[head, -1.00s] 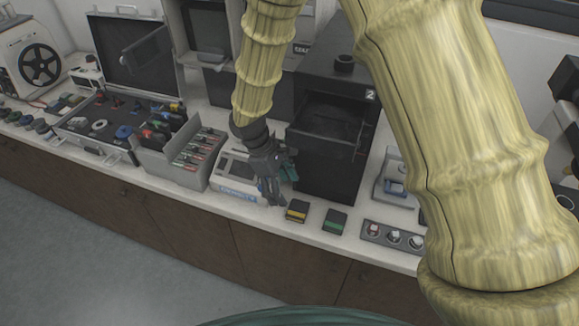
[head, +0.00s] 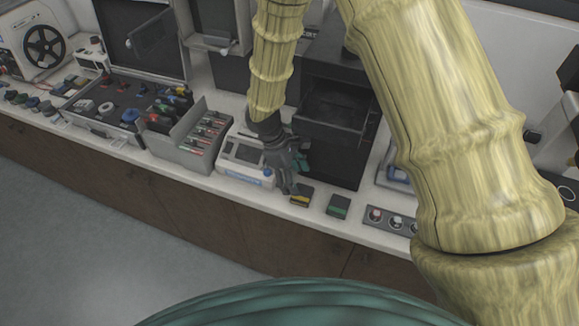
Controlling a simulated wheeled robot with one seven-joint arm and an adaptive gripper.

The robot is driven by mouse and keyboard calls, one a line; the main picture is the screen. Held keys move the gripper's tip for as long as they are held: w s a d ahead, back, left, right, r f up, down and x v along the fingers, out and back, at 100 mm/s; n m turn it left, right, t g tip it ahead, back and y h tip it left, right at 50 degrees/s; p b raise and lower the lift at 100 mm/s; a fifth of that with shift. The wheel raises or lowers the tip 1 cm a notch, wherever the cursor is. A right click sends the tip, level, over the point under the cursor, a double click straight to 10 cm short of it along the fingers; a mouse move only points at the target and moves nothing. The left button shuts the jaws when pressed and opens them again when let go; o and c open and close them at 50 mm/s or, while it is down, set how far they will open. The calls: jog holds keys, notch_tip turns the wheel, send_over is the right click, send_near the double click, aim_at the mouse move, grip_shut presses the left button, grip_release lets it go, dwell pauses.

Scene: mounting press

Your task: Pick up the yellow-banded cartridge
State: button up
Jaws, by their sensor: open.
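The yellow-banded cartridge (head: 301,197) is a small dark block with a yellow stripe, lying near the front edge of the white counter. My gripper (head: 289,187) is open, with its fingers pointing down just left of and above the cartridge. The fingertips overlap the cartridge's left edge in the picture; I cannot tell whether they touch it. A similar green-banded cartridge (head: 338,207) lies to its right.
A dark press housing (head: 333,160) with an open cavity stands behind the cartridges. A small white device (head: 243,160) is at left, beside a grey rack (head: 190,140) of cartridges. A panel with knobs (head: 391,219) lies at right.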

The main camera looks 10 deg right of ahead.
aim_at(302, 193)
jog(key=shift+p+x, duration=0.9)
jog(key=shift+x, duration=2.05)
jog(key=shift+c, duration=0.4)
jog(key=c, duration=0.7)
jog(key=shift+c, duration=0.2)
jog(key=shift+s+a, duration=0.15)
